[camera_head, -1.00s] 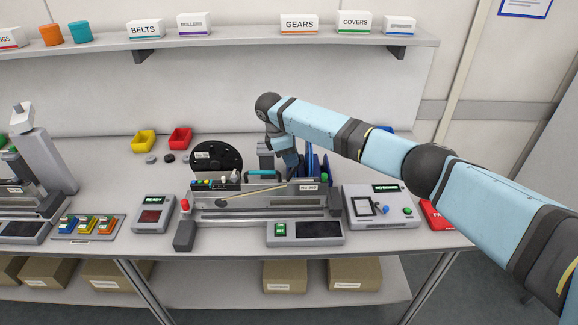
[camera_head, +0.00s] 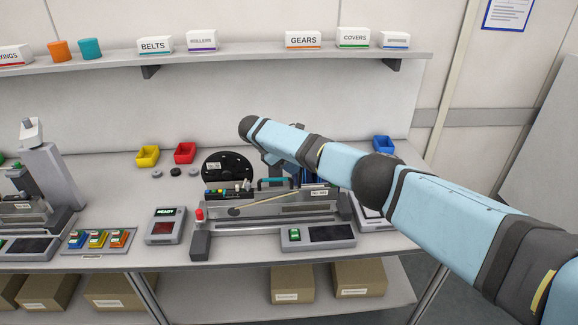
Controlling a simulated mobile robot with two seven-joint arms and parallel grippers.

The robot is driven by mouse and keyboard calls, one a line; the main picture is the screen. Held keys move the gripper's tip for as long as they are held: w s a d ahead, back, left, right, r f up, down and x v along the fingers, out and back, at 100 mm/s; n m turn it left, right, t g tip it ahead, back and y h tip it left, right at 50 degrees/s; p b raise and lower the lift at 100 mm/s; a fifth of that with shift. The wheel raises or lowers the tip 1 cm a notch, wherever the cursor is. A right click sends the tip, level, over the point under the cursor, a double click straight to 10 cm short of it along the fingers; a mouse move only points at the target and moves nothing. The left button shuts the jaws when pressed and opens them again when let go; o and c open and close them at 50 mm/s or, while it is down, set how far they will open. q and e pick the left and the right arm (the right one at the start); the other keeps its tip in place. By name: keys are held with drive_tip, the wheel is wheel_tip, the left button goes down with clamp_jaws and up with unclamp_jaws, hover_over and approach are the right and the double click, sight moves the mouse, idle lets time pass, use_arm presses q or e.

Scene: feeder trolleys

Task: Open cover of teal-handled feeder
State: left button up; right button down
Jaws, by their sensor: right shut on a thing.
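The feeder with the teal handle (camera_head: 271,183) sits on the bench in the middle of the head view. It has a black reel (camera_head: 228,166) at its back left and a grey body (camera_head: 262,226) along the front. My right arm comes in from the right and bends down behind its own links. My right gripper (camera_head: 288,180) is at the right end of the teal handle, shut on it, mostly hidden by the arm. The cover's exact angle cannot be told. My left gripper is not in view.
A READY box (camera_head: 164,227) stands left of the feeder, a small panel (camera_head: 318,236) in front. Yellow (camera_head: 147,156) and red (camera_head: 185,153) bins stand behind. My arm partly covers a device at the right. A shelf (camera_head: 225,63) runs above.

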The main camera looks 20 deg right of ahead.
idle(0.4)
drive_tip(key=c, duration=1.1)
unclamp_jaws()
drive_tip(key=shift+b+v, duration=2.15)
drive_tip(key=shift+v, duration=4.7)
drive_tip(key=shift+a+f, duration=0.15)
